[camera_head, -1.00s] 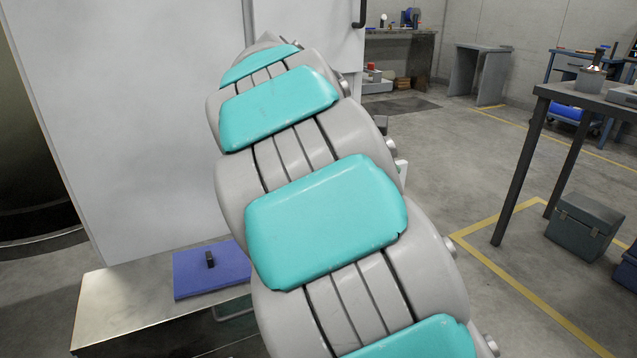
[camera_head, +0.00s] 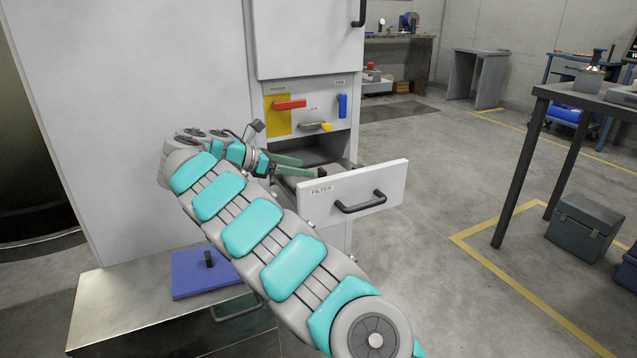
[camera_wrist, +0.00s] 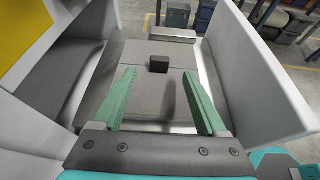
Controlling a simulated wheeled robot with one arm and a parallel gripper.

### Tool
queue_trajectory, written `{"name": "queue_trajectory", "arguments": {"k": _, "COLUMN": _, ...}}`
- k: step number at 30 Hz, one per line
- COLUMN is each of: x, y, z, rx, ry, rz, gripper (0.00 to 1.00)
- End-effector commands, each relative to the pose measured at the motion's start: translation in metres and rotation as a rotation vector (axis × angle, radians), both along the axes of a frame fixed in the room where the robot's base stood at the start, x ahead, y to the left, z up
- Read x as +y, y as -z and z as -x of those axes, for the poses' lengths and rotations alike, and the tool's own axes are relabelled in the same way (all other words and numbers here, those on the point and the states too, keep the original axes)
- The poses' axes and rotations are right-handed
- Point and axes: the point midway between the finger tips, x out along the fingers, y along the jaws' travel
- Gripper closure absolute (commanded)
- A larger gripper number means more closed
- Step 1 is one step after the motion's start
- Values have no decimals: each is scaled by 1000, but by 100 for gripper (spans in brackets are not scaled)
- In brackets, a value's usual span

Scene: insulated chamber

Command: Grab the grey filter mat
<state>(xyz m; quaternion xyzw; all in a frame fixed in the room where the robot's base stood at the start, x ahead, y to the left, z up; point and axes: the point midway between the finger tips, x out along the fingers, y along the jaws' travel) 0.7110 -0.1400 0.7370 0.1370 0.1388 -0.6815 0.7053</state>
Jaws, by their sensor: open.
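The grey filter mat (camera_wrist: 150,95) lies flat in the open drawer in the wrist view, with a small black block-shaped grip (camera_wrist: 158,64) standing on it. My gripper (camera_wrist: 160,75) is open and empty, its two green fingers spread over the mat on either side of the grip's line. The grip appears just beyond the fingertips, with nothing between the fingers touching it. In the head view my gripper (camera_head: 302,166) reaches over the drawer labelled FILTER (camera_head: 335,203) from the left. The mat is mostly hidden there by the drawer front and my gripper.
The white cabinet (camera_head: 140,120) stands close behind my arm. Red, blue and yellow handles (camera_head: 290,105) sit above the drawer. A metal bench (camera_head: 110,310) with a blue lidded panel (camera_head: 205,275) is below my arm. Open floor (camera_head: 430,240) lies to the right.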

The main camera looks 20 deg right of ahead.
Motion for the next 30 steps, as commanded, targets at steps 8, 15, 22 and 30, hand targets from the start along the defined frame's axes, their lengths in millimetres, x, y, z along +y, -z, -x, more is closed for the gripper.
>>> {"name": "queue_trajectory", "arguments": {"k": 8, "x": -25, "y": 11, "z": 0, "rx": 7, "ry": 1, "rz": 2, "gripper": 25}}
{"name": "queue_trajectory", "arguments": {"k": 15, "x": -55, "y": 21, "z": -2, "rx": 4, "ry": 2, "rz": 1, "gripper": 25}}
{"name": "queue_trajectory", "arguments": {"k": 22, "x": -71, "y": 29, "z": -3, "rx": 4, "ry": 0, "rz": -1, "gripper": 25}}
{"name": "queue_trajectory", "arguments": {"k": 30, "x": -71, "y": 29, "z": -3, "rx": 4, "ry": -1, "rz": -1, "gripper": 33}}
